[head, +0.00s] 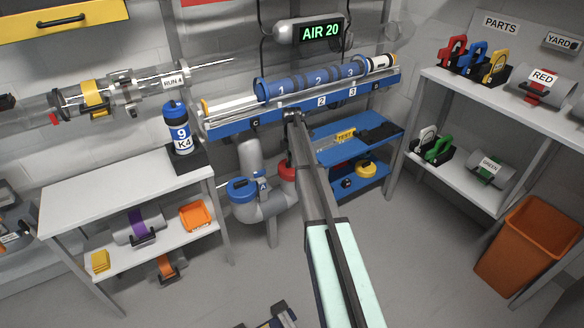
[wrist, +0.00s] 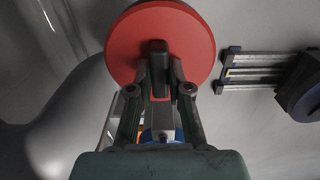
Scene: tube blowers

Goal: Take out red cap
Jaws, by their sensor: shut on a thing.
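The red cap (wrist: 192,40) is a round red disc with a black grip block in its middle. In the wrist view my gripper (wrist: 158,76) is shut on this black block, one finger on each side. In the head view the red cap (head: 287,171) shows at the right branch of the grey pipe (head: 270,208), partly hidden behind my arm. I cannot tell whether it is seated or slightly off the pipe's mouth. My gripper is hidden behind my arm in the head view.
A blue cap (head: 242,189) sits on the pipe's left branch. A blue shelf (head: 378,140) with a yellow cap (head: 366,169) stands at right, and the blue tube rail (head: 222,130) runs above. A white bench (head: 120,185) is at left, an orange bin (head: 530,240) at right.

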